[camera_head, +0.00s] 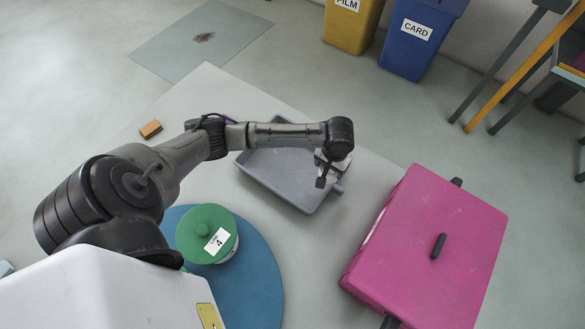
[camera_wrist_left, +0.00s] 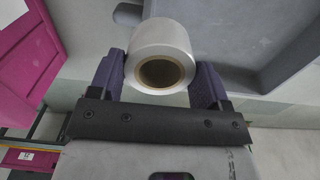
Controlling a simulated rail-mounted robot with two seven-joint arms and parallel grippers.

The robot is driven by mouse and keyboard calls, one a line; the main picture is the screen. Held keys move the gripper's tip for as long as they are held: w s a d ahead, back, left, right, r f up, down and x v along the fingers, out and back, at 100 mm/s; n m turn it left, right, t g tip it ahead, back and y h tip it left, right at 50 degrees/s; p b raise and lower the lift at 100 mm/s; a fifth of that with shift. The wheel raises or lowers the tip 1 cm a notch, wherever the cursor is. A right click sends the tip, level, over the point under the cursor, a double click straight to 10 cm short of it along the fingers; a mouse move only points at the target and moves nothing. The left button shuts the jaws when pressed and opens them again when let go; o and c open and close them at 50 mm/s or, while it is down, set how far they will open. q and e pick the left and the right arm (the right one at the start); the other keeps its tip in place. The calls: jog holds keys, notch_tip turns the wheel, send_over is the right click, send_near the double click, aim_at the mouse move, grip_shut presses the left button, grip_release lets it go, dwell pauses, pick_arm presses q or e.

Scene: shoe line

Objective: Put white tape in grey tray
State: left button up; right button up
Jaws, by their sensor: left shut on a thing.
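The white tape (camera_wrist_left: 171,39) is a roll with a brown core. In the left wrist view it sits between the two dark purple fingers of my left gripper (camera_head: 325,176), which is shut on it. In the head view the tape is mostly hidden by the arm and gripper. The grey tray (camera_head: 272,171) lies on the pale table, under and in front of my left forearm. The gripper is over the tray's right side in the head view. The tray (camera_wrist_left: 262,45) fills the upper right of the left wrist view, beyond the tape. My right gripper is out of view.
A pink case (camera_head: 428,245) with dark handles stands right of the tray. A green-lidded container (camera_head: 207,233) is on a round blue mat (camera_head: 260,290). A small orange-brown block (camera_head: 151,129) lies at the table's left. Yellow (camera_head: 350,27) and blue (camera_head: 416,42) bins stand behind.

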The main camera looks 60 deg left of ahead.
pick_arm(q)
jog(key=s+a+f+b, duration=0.1)
jog(key=s+a+f, duration=0.1)
jog(key=a, duration=0.1)
jog(key=s+a+f+b, duration=0.1)
jog(key=s+a+f, duration=0.1)
jog(key=s+a, duration=0.1)
jog(key=s+a+f+b, duration=0.1)
jog(key=s+a+f, duration=0.1)
jog(key=a+f, duration=0.1)
jog(key=shift+s+a+f+b, duration=0.1)
jog(key=shift+s+a+b, duration=0.05)
jog(key=shift+b, duration=0.2)
notch_tip(320, 180, down, 4)
jog(key=shift+f+b, duration=0.1)
jog(key=shift+b, duration=1.05)
jog(key=o, duration=0.9)
jog(key=shift+o, duration=0.2)
notch_tip(320, 180, up, 12)
jog(key=p, duration=0.5)
